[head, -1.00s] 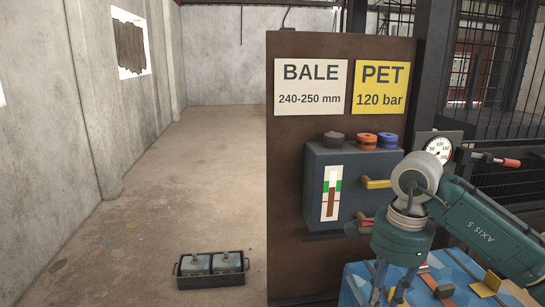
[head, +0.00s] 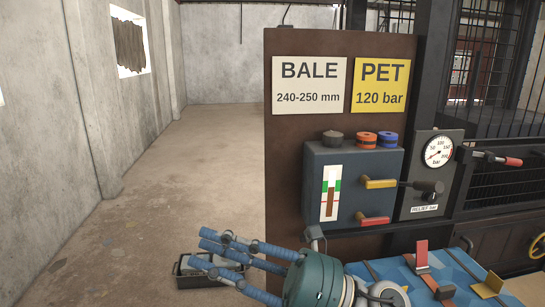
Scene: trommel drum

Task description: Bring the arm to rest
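My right gripper (head: 218,262) is low in the picture, in front of the floor just left of the brown panel's lower part. Its blue, jointed fingers point left and stand apart, with nothing visible held between them. Its teal wrist (head: 314,281) is at the bottom centre, and the rest of the arm is mostly out of the picture. The fingers partly hide a dark tray (head: 182,283) on the floor, which holds grey blocks; I cannot tell any contact. My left gripper is not in view.
The brown panel (head: 285,170) carries a grey-blue control box (head: 313,180) with yellow and red handles. A pressure gauge (head: 438,151) and black lever are at right. Blue surface (head: 450,270) with small parts lies at lower right. The floor at left is clear.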

